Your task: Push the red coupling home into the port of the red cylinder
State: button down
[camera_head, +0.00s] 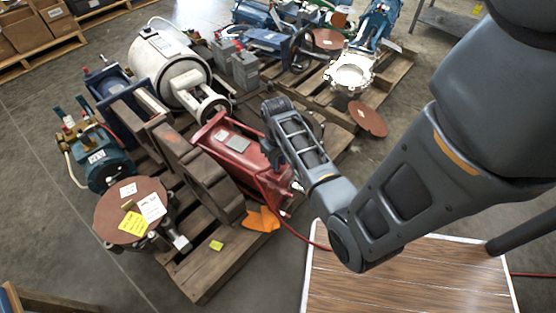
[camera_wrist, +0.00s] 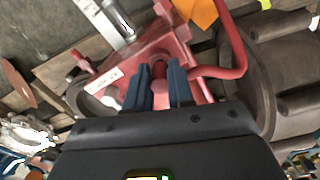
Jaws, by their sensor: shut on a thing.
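The red cylinder (camera_head: 235,145), a long red jack-like body, lies on the near pallet among other machines. Its red frame (camera_wrist: 165,45) fills the middle of the wrist view. My gripper (camera_wrist: 160,75) is over it with two dark blue fingers closed on the red coupling (camera_wrist: 160,86), which shows as a small red piece between them. A red hose (camera_wrist: 240,52) curves in from the top and runs to the fingers from the right. The port is hidden by the fingers, so I cannot tell how far the coupling sits in it.
Brown heavy blocks (camera_head: 190,165) stand close left of the cylinder. An orange cloth (camera_head: 262,219) lies at the pallet's near edge. The red hose trails over the floor towards a wood-topped surface (camera_head: 410,280).

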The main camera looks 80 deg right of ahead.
jog(key=shift+p, duration=0.35)
jog(key=shift+f, duration=0.6)
dwell(0.5)
jog(key=c, duration=0.9)
grip_release()
jog(key=shift+r+p, duration=1.05)
jog(key=shift+r, duration=2.85)
